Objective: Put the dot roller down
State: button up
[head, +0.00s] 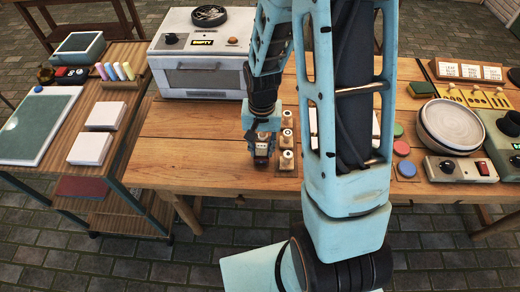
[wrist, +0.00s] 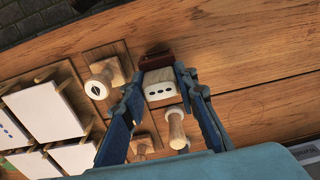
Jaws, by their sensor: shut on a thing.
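The dot roller (wrist: 159,88) is a pale wooden block with a row of dark dots on its face and a dark red-brown part (wrist: 156,58) at its far end. My gripper (wrist: 159,74) has a finger on each side of it and is shut on it. In the head view my gripper (head: 262,148) points down over the wooden table (head: 220,120), just left of a column of small wooden-handled tools (head: 287,138). The roller's dark red end (head: 261,160) shows below the fingers. I cannot tell whether it touches the table.
Close by in the wrist view are upright wooden handles (wrist: 103,80) and (wrist: 177,128) on wooden bases. White cards (wrist: 42,112) lie at the left. A kiln-like box (head: 205,60) stands at the back left. A bowl (head: 450,125) and control boxes stand right. Bare table lies left of my gripper.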

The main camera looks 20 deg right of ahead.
jog(key=shift+f, duration=0.3)
jog(key=shift+o, duration=0.2)
jog(key=shift+s+f+b, duration=0.3)
jog(key=shift+f+b, duration=0.3)
jog(key=shift+f, duration=0.05)
jog(key=o, duration=0.4)
jog(key=shift+s, duration=0.1)
jog(key=o, duration=0.5)
jog(key=shift+f, duration=0.15)
jog(key=shift+w, duration=0.2)
jog(key=shift+w+r, duration=0.1)
jog(key=shift+r, duration=0.15)
jog(key=shift+r+p, duration=0.25)
jog(key=shift+p, duration=0.15)
notch_tip(320, 180, up, 13)
jog(key=shift+f+p, duration=0.15)
jog(key=shift+p, duration=0.55)
